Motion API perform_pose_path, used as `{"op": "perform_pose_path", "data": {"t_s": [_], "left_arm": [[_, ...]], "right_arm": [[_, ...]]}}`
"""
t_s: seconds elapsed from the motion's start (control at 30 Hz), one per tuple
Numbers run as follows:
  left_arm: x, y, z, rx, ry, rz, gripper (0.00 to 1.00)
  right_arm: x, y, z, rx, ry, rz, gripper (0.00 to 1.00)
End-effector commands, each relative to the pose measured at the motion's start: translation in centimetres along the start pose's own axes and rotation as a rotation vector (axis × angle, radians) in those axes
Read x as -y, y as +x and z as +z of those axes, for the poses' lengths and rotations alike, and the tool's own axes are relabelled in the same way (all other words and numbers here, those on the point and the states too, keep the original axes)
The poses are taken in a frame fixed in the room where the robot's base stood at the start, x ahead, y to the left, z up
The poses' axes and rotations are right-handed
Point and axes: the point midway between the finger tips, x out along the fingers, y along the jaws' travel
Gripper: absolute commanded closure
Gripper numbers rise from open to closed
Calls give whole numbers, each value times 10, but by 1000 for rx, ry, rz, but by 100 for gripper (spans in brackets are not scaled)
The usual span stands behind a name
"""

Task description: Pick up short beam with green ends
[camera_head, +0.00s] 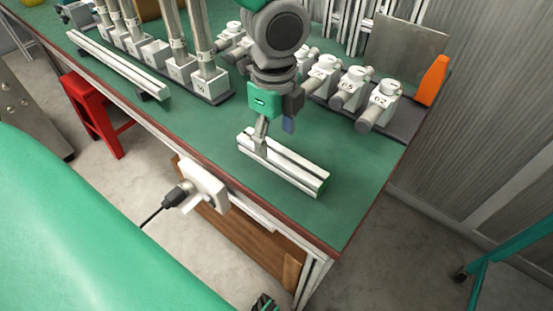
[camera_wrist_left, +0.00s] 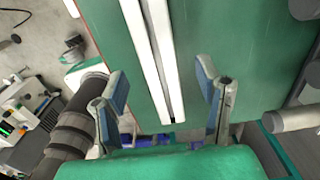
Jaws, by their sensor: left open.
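The short pale beam (camera_head: 285,165) lies on the green bench top near its front edge, and its right end face shows green. My left gripper (camera_head: 275,136) is open over the beam's left part, pointing down. In the left wrist view the beam (camera_wrist_left: 155,55) runs lengthwise between the two spread fingers of my left gripper (camera_wrist_left: 164,92). Clear gaps show on both sides of the beam there. In the head view one finger hides part of the beam's left end. My right gripper is not clearly seen.
A longer pale beam (camera_head: 118,64) lies further left on the bench (camera_head: 205,130). White blocks with posts (camera_head: 205,80) and several labelled white fittings (camera_head: 380,98) stand behind. An orange piece (camera_head: 432,80) is at the back right. The bench right of the short beam is clear.

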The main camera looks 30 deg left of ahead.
Motion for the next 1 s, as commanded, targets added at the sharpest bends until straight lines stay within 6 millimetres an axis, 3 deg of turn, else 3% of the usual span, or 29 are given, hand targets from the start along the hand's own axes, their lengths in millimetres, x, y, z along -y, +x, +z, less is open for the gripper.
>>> {"op": "perform_pose_path", "data": {"t_s": [0.3, 0.53, 0.7, 1.0], "left_arm": [[-2, 45, -6, 9, 3, 2, 41], [-3, 46, 0, -1, 2, 0, 41], [-3, 47, 0, -1, 2, 0, 100], [-2, 45, -4, 6, 2, 2, 100]], "right_arm": [[0, 26, 2, 1, 2, 1, 60], [0, 24, 2, 1, 2, 1, 60], [0, 24, 2, 0, 1, 0, 60], [0, 24, 2, 0, 1, 1, 60]]}}
